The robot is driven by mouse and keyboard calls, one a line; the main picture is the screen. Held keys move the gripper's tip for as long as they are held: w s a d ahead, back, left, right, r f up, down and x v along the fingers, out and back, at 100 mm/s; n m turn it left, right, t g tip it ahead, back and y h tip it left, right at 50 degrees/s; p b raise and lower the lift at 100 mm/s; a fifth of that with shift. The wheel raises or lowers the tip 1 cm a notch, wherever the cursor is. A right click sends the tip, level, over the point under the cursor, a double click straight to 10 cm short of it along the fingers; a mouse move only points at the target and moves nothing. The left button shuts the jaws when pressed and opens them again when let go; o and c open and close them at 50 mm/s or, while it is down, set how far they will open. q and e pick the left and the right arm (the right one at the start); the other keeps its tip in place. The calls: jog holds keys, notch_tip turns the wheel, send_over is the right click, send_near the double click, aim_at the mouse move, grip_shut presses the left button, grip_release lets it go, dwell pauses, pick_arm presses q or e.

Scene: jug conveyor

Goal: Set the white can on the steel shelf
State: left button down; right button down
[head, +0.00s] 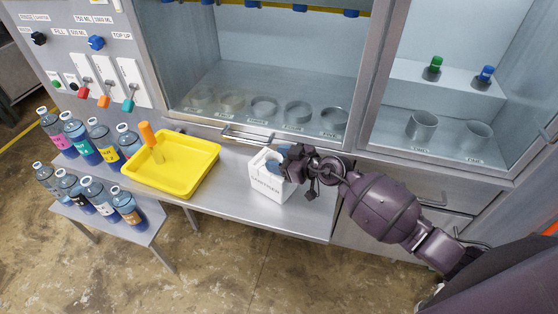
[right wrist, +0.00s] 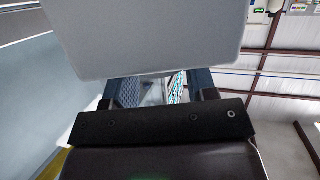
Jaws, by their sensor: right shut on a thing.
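The white can (head: 268,184), a boxy container with dark lettering on its front, is at the right part of the steel shelf (head: 225,195). I cannot tell whether its base touches the shelf. My right gripper (head: 283,160) reaches in from the right and is shut on the can's top, at its handle. The fingers and wrist hide part of the top. In the right wrist view the gripper (right wrist: 165,90) shows close up, with a pale face of the can (right wrist: 145,35) just beyond it. My left gripper is not in view.
A yellow tray (head: 190,180) holding an orange-topped bottle (head: 151,141) stands on the shelf's left part. Several labelled bottles (head: 95,190) stand further left. Behind is a glazed cabinet with a bar handle (head: 245,136). The shelf between tray and can is clear.

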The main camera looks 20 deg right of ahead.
jog(key=shift+r, duration=0.2)
jog(key=c, duration=0.5)
grip_release()
jog(key=shift+f, duration=0.15)
jog(key=shift+o, duration=0.5)
